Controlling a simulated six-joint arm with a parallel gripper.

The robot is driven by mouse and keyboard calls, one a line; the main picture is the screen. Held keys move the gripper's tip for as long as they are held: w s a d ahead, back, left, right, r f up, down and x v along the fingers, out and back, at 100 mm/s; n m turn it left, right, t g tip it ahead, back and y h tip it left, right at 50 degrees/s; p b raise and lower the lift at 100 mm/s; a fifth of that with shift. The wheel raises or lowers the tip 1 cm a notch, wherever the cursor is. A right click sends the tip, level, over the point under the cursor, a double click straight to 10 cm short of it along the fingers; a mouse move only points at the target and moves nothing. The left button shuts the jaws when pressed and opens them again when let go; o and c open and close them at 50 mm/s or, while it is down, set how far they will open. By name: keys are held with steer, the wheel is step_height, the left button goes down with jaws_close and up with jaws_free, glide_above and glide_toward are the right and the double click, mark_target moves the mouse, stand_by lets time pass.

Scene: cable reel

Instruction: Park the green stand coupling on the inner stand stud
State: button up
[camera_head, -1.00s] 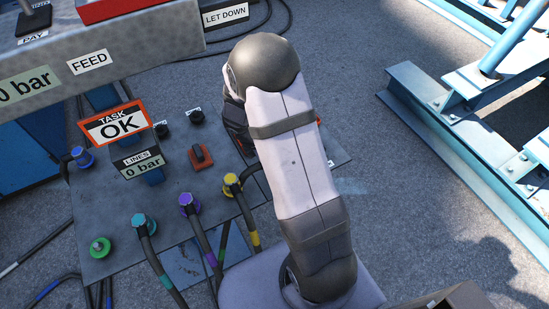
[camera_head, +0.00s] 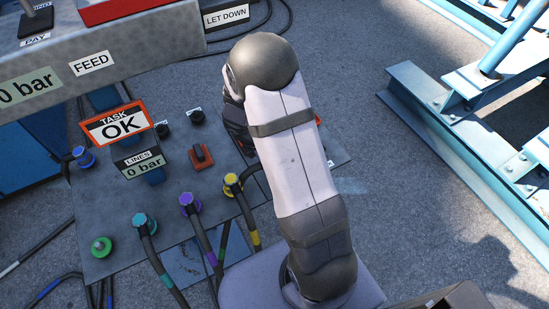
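A green round fitting (camera_head: 102,246) sits at the lower left of the grey panel (camera_head: 190,240), with no hose seen leaving its top. I cannot tell whether it is a coupling or a stud cap. Part of my dark gripper (camera_head: 237,127) shows at the left of my arm, above the panel's right part. My arm hides most of it, so its fingers and anything in them cannot be seen. The inner stand stud cannot be made out.
Teal (camera_head: 145,223), purple (camera_head: 190,203) and yellow (camera_head: 233,184) couplings with hoses line the panel's front. A blue one (camera_head: 83,157) is at its left. A "TASK OK" sign (camera_head: 116,123) stands behind. Blue steel beams (camera_head: 450,145) lie right; floor between is clear.

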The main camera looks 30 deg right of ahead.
steer(key=shift+f+b, duration=0.35)
steer(key=shift+f, duration=0.15)
steer(key=o, duration=1.2)
steer(key=shift+o, duration=0.2)
steer(key=shift+p+v, duration=0.55)
steer(key=shift+v, duration=3.15)
